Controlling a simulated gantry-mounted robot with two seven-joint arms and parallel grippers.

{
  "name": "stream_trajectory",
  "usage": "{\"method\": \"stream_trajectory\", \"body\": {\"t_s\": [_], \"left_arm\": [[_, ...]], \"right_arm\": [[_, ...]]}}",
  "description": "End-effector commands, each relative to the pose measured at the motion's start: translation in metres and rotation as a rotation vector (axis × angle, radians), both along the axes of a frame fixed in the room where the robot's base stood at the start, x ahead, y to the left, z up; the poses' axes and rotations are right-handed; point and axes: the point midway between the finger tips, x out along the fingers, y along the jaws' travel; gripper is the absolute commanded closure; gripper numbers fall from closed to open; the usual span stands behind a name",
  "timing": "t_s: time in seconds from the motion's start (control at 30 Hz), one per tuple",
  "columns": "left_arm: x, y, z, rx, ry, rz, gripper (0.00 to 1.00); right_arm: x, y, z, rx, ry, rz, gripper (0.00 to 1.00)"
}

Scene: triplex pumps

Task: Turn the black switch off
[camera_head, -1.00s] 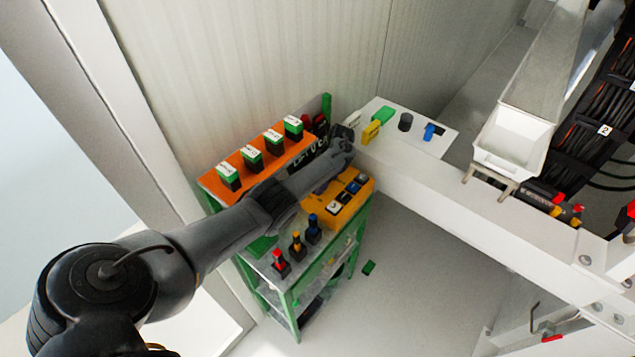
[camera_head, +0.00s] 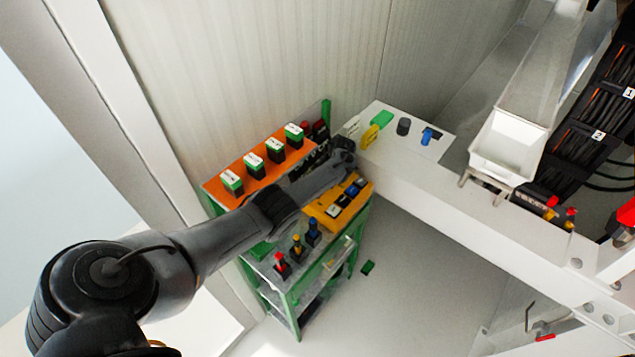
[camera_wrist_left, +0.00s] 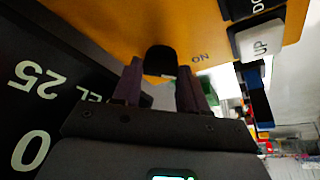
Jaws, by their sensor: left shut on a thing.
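The black switch (camera_wrist_left: 161,60) shows in the left wrist view as a short rounded black knob on the yellow-orange panel (camera_wrist_left: 110,25), beside the printed word ON. My left gripper (camera_wrist_left: 160,80) has one finger on each side of the knob and is shut on it. In the head view my left gripper (camera_head: 344,152) is at the far end of the yellow box (camera_head: 358,195); the arm and hand hide the switch there. My right gripper is not in view.
White and black buttons (camera_wrist_left: 258,40) stand on the panel beside the gripper. An orange panel with green-and-white switches (camera_head: 253,160) lies left of my arm. Red, yellow and blue levers (camera_head: 297,245) stand nearer. A white beam (camera_head: 430,205) runs to the right.

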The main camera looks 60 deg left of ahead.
Motion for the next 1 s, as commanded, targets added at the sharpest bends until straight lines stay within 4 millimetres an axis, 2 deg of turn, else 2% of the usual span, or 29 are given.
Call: {"method": "stream_trajectory", "body": {"t_s": [0.03,0.5,0.7,1.0], "left_arm": [[-0.001,-0.001,0.006,-0.001,0.002,-0.041,0.88],[-0.003,-0.003,0.006,-0.002,0.001,-0.479,0.88],[-0.003,-0.004,0.004,-0.003,-0.001,-0.629,0.88],[-0.003,-0.003,0.003,-0.001,-0.001,-0.763,0.88]], "right_arm": [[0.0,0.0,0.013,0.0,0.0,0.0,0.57],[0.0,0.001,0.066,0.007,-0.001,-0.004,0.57],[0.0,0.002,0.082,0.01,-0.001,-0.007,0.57],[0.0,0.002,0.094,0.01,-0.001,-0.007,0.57]]}}
